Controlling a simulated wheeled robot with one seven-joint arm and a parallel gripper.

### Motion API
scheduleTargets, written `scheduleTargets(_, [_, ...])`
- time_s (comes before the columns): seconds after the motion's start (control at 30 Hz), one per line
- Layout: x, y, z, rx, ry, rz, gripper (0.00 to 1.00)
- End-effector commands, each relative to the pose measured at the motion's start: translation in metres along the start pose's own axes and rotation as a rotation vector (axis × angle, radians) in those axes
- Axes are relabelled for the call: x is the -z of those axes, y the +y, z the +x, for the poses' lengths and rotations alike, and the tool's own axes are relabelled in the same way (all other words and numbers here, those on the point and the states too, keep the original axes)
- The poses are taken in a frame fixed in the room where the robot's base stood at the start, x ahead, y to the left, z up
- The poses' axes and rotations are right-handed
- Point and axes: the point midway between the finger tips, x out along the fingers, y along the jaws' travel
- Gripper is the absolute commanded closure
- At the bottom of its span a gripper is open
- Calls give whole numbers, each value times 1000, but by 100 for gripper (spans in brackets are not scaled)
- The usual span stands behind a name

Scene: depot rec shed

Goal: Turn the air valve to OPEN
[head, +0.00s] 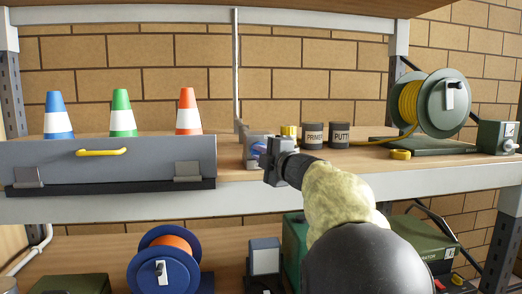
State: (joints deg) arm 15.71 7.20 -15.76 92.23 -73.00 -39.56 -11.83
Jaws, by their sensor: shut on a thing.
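The air valve shows as a grey body (252,134) on the shelf at the foot of a thin vertical pipe (236,70), just right of the grey box. A blue part (257,148), which looks like its handle, shows beside my gripper. My gripper (264,152) is shut on this blue part, in front of the valve. The gripper and wrist hide much of the valve. No OPEN marking is readable, and I cannot tell the handle's exact angle.
A grey box (110,158) with three cones behind its yellow handle stands left. PRIMER (312,136) and PUTTY (339,136) tins, a small yellow object (290,132) and a green hose reel (446,103) stand right. The lower shelf holds a blue reel (146,272) and boxes.

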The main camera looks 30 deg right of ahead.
Motion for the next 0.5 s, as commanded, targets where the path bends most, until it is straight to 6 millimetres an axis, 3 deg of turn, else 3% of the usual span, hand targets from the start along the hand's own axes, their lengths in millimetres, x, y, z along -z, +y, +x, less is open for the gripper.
scheduleTargets(0.5, [0,-2,0,49,0,-114,100])
